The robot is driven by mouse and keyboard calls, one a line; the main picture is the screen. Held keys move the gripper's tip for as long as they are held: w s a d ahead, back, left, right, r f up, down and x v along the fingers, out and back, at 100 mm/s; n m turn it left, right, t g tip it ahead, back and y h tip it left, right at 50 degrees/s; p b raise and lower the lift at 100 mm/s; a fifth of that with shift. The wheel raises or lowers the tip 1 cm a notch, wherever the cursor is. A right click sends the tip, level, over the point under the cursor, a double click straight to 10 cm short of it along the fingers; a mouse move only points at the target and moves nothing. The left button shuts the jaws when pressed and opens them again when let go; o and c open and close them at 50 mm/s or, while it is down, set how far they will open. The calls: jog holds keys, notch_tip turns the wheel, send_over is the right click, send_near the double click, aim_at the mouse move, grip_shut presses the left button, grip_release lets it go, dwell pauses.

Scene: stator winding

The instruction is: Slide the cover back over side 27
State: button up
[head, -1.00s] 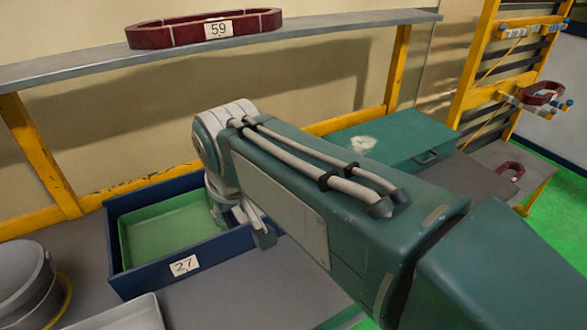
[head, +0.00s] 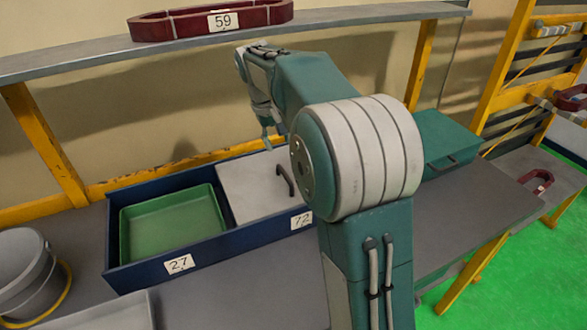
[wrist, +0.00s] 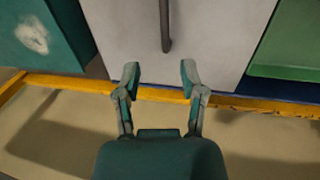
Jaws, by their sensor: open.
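The blue box (head: 150,276) stands on the grey table. Its left side, labelled 27 (head: 179,264), is open, and a green tray (head: 170,225) shows inside. The grey cover (head: 238,192) lies over the right side, labelled 72 (head: 301,220). Its dark handle (head: 286,180) stands near the right; my arm hides part of that end. My gripper (head: 267,147) is above the cover's back edge. In the wrist view, my gripper (wrist: 159,72) is open and empty, its fingers apart from the handle (wrist: 165,25), which lies beyond the gap between them.
A shelf (head: 350,26) with a red coil marked 59 (head: 215,19) runs above the box. A teal case (head: 450,143) stands to the right. A round metal pot (head: 25,265) and a pale tray (head: 110,312) are at the front left. A yellow rack is at the far right.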

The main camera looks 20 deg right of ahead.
send_over(285, 174)
jog(key=a, duration=0.2)
notch_tip(285, 174, down, 4)
jog(key=f, duration=0.1)
jog(key=d+f, duration=0.1)
jog(key=f, duration=0.1)
jog(key=d+f, duration=0.1)
jog(key=f, duration=0.1)
jog(key=shift+f, duration=0.5)
jog(key=shift+a, duration=0.35)
jog(key=shift+c, duration=1.2)
grip_shut()
jog(key=shift+d, duration=0.2)
